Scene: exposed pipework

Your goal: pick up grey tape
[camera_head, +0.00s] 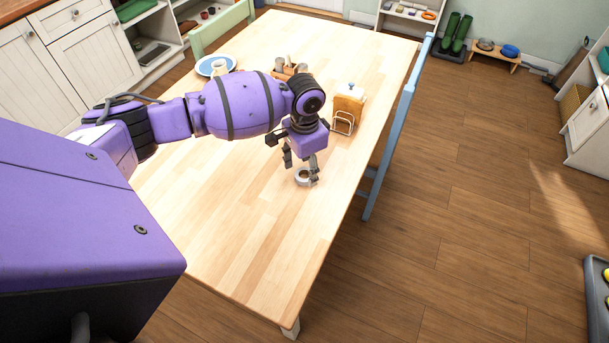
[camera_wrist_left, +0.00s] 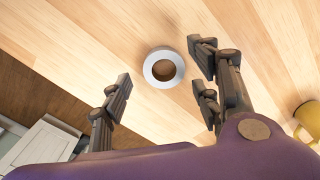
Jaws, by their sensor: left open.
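The grey tape (camera_head: 302,177) is a small roll lying flat on the wooden table (camera_head: 215,215), near its right edge. In the left wrist view the tape (camera_wrist_left: 164,67) shows as a pale grey ring with a dark brown inner side. My left gripper (camera_head: 301,170) points down just over the tape and partly covers it in the head view. In the left wrist view its fingers (camera_wrist_left: 160,88) are spread apart, with the tape between and slightly beyond the tips. The fingers hold nothing. My right gripper is not in view.
A napkin holder (camera_head: 346,110) stands on the table behind my left gripper. A blue chair (camera_head: 392,130) stands along the right side. The near tabletop is clear. A yellow mug (camera_wrist_left: 307,122) shows in the wrist view.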

